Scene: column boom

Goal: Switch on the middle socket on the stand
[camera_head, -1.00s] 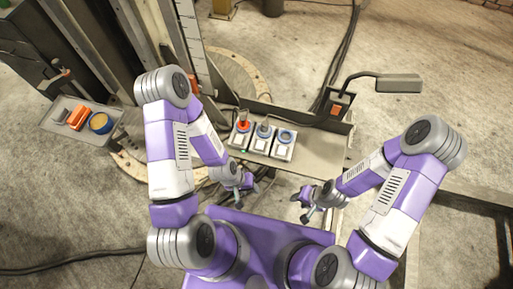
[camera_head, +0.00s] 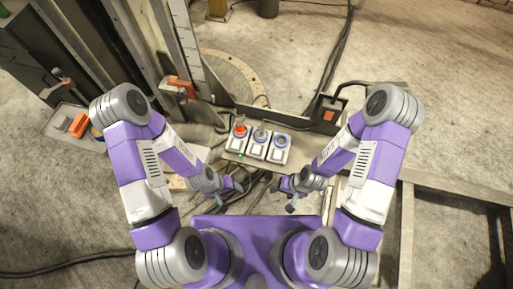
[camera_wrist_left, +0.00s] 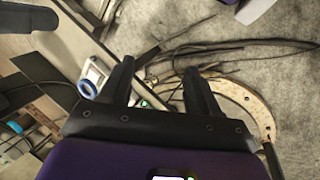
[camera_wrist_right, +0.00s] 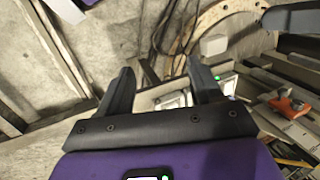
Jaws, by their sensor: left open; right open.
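Three socket units stand in a row on the stand (camera_head: 232,159) in the head view. The left socket (camera_head: 239,138) has a red top and a green light near it. The middle socket (camera_head: 259,143) has a grey top and a pale square front. The right socket (camera_head: 281,147) has a blue ring. My left gripper (camera_head: 226,193) is open and empty, in front of the row and to its left. My right gripper (camera_head: 288,192) is open and empty, in front of the right socket. A blue ring (camera_wrist_left: 87,88) shows left of the fingers in the left wrist view.
A grey box with an orange part (camera_head: 78,125) stands at the left, partly behind my left arm. A column with a scale (camera_head: 187,45) rises behind the stand. Black cables (camera_head: 335,60) run across the floor. A black bracket with an orange patch (camera_head: 329,112) stands right of the sockets.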

